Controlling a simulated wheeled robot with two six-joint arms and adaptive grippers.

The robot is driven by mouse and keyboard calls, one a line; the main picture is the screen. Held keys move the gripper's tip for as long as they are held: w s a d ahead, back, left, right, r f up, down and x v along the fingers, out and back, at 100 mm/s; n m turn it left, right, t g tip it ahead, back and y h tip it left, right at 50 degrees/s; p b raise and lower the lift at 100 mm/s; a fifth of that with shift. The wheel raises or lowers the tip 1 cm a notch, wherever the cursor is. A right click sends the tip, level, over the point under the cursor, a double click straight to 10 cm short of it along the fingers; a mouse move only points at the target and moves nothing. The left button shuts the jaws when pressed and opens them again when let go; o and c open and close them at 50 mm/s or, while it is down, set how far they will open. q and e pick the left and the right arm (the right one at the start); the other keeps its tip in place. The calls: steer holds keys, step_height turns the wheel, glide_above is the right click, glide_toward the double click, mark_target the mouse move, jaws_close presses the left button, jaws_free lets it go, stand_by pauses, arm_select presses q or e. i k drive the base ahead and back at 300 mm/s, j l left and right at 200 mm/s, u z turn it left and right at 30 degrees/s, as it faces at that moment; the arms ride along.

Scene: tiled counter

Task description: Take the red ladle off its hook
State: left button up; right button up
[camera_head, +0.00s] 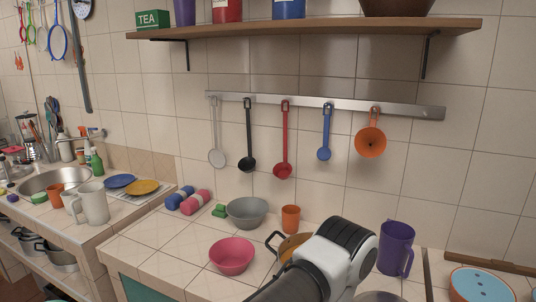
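The red ladle (284,141) hangs upright, bowl down, in the middle of a metal rail (409,109) on the tiled wall. Its top end is at a hook on the rail. A black ladle (248,136) hangs to its left and a blue ladle (325,134) to its right. A white and black part of one of my arms reaches up from the bottom centre, below and apart from the red ladle. Its fingers do not show, and neither of my grippers can be made out.
A grey skimmer (216,157) and an orange funnel (371,139) also hang on the rail. A wooden shelf (300,27) juts out above. A pink bowl (231,257), grey bowl (247,212), orange cup (290,218) and purple pitcher (395,248) stand on the counter below.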

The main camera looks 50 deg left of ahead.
mark_target(283, 170)
steer(key=u, duration=1.45)
